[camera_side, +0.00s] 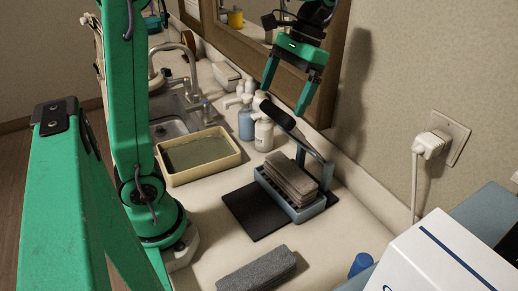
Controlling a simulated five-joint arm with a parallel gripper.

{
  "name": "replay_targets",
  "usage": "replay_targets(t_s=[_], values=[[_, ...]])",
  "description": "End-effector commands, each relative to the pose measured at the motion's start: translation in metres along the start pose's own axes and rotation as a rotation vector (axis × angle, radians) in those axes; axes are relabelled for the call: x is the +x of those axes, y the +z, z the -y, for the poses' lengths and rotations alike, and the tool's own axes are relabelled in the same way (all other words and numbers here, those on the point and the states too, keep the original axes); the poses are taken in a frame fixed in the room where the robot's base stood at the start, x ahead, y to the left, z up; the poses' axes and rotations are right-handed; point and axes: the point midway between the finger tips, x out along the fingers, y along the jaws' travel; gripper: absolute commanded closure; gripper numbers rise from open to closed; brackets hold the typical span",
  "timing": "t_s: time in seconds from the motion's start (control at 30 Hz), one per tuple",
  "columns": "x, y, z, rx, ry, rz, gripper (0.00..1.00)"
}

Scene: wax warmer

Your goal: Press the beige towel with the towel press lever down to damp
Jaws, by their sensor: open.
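The beige towel (291,176) lies folded in the blue towel press (304,211), which stands on a black mat (243,209). The press lever (280,115) is raised and tilted up to the left, with its dark grip at the upper end and its arm joined to the press at the right. My gripper (290,102) is open and empty, above and beside the lever's dark grip. One finger hangs to the left of the grip end and the other to its right. I cannot tell whether a finger touches the lever.
A grey folded towel (256,270) lies in front. A yellow tray (200,155) of greenish liquid stands left of the mat. Blue (246,124) and white (264,134) pump bottles stand behind. A white box (447,259) and a blue cap (360,265) are at the right front.

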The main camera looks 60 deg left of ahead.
Motion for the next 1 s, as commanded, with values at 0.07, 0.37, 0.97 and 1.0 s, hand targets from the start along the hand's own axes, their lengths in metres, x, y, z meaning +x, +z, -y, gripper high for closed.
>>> replay_targets(t_s=[0.07, 0.37, 0.97, 1.0], values=[[0.009, 0.001, 0.0, 0.0, -0.001, 0.002, 0.0], [0.036, 0.0, -0.001, 0.0, -0.002, 0.0, 0.0], [0.043, 0.0, -0.001, 0.0, -0.002, -0.001, 0.29], [0.043, 0.0, -0.001, -0.001, -0.001, -0.001, 0.37]])
